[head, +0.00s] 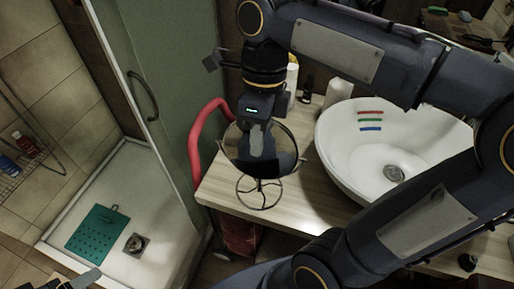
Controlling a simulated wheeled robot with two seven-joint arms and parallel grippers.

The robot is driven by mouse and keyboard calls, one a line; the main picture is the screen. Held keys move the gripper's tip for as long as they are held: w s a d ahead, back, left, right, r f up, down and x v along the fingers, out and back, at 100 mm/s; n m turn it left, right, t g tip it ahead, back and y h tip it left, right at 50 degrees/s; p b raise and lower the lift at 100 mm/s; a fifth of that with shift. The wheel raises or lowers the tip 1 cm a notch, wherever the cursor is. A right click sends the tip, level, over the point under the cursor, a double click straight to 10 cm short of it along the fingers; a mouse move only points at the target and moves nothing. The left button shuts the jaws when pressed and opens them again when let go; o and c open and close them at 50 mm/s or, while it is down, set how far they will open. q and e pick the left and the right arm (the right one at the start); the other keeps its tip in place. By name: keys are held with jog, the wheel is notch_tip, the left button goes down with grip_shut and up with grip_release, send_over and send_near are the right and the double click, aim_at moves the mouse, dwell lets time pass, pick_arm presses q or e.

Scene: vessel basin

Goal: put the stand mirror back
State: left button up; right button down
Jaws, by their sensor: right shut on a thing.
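The stand mirror (283,159) has a round dark-rimmed disc on a wire base (259,192). It is at the left end of the wooden counter (305,205), left of the white basin. It looks upright; I cannot tell whether its base touches the counter. My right gripper (257,145) comes down from above and is shut on the mirror, covering part of the disc. The exact contact of the fingers is hidden. Part of my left gripper (80,281) shows at the bottom left edge, far from the mirror; its jaws are not clear.
The white basin (335,145) has red, green and blue stripes inside. Light bottles (338,93) stand behind the gripper. A red curved tube (195,145) rises at the counter's left edge. The shower with a glass door and green mat (97,233) is at left. The counter's front strip looks clear.

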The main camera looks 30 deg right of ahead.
jog(key=shift+d+r+m, duration=0.2)
jog(key=shift+r+m, duration=0.05)
jog(key=shift+m, duration=0.05)
jog(key=w+d+f+p, duration=0.1)
jog(key=w+d+f, duration=0.2)
jog(key=w+f, duration=0.3)
jog(key=w+d+f+p, duration=0.1)
jog(key=w+d+f, duration=0.2)
jog(key=w+f, duration=0.3)
jog(key=shift+w+f, duration=0.2)
jog(key=shift+f, duration=0.2)
jog(key=shift+a, duration=0.1)
jog(key=shift+f, duration=0.15)
jog(key=c, duration=1.5)
grip_release()
